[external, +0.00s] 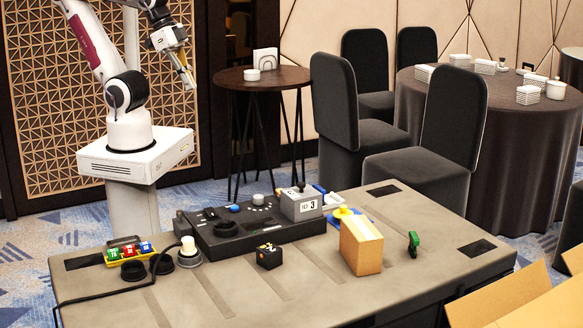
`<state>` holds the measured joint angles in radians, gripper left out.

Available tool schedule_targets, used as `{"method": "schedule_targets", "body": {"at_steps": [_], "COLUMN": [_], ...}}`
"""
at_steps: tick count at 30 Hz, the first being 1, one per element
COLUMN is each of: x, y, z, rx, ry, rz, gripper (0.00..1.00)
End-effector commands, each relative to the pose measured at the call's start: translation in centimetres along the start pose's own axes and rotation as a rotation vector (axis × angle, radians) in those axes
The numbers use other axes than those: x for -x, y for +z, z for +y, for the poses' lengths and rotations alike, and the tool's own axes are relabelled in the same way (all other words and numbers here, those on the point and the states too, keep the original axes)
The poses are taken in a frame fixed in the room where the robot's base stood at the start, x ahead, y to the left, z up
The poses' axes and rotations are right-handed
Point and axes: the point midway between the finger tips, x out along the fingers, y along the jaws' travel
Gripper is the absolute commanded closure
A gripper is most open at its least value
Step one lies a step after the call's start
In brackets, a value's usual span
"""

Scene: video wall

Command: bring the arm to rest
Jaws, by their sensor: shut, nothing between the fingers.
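My gripper (187,78) is at the upper left, raised well above the table and behind its far edge. It points down and to the right. Its fingers are shut and hold nothing. It touches nothing in view. My arm stands at the left, and its top is cut off by the upper edge of the picture.
The grey table (200,320) bears a black control panel (215,228), a grey box marked 3 (302,204), a cardboard box (361,245), a small black cube (269,256), a green item (413,243) and a tray of coloured blocks (130,250). A round side table (262,79) stands behind.

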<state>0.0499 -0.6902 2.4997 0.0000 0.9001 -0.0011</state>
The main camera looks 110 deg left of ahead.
Motion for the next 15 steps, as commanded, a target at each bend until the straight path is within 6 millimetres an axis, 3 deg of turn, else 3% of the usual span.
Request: {"method": "schedule_targets", "body": {"at_steps": [6, 15], "x": [1.35, 1.36], "y": [-0.23, -0.25], "z": [-0.95, -1.12], "rx": [0.037, 0.044], "ry": [-0.019, -0.022], "rz": [0.06, 0.06], "gripper": [1.0, 1.0]}}
